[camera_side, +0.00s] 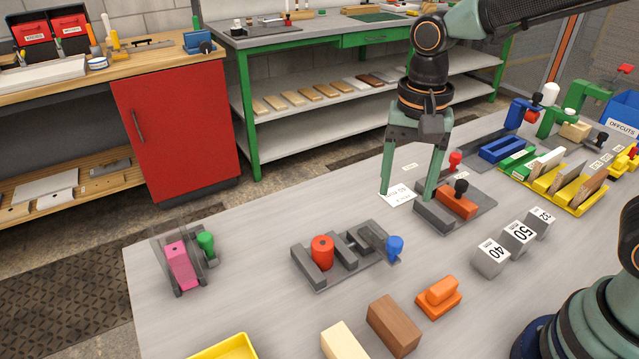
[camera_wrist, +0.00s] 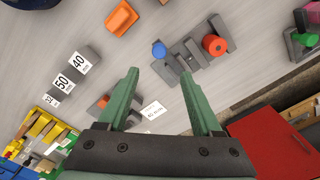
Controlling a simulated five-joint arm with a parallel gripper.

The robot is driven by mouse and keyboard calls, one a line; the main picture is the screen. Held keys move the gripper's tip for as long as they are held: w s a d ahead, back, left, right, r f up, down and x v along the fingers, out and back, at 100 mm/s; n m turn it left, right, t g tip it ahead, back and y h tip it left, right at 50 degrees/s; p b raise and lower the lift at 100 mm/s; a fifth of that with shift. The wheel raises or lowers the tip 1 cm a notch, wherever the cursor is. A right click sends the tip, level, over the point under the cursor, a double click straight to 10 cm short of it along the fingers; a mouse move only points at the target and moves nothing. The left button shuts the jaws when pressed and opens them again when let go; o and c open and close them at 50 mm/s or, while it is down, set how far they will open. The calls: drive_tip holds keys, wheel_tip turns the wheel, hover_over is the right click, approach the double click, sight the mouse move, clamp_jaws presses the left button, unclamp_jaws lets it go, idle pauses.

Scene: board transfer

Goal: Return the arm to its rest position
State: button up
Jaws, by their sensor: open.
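My gripper (camera_side: 408,192) has two green fingers set wide apart, with nothing between them. In the side view it hangs above the grey table (camera_side: 240,260), near a white label card (camera_side: 398,196) and a grey fixture holding an orange-red block (camera_side: 456,203) with a black knob. In the wrist view my gripper (camera_wrist: 160,90) shows both fingers apart, with the white card (camera_wrist: 153,110) seen between them. Part of the fixture is hidden behind the left finger there. I cannot tell the exact height of the fingertips.
A grey fixture with a red cylinder (camera_side: 322,250) and blue knob stands mid-table. A pink block fixture (camera_side: 182,265) is at left. Number blocks (camera_side: 490,257), a brown block (camera_side: 394,325) and an orange piece (camera_side: 438,298) lie in front. A yellow rack (camera_side: 560,188) stands right.

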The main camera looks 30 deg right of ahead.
drive_tip(key=s+d+r+n+t, duration=0.3)
drive_tip(key=d+r+n+t, duration=0.2)
drive_tip(key=d+n, duration=0.4)
drive_tip(key=shift+d+r+t, duration=0.3)
drive_tip(key=shift+d+r, duration=0.15)
drive_tip(key=shift+d, duration=0.15)
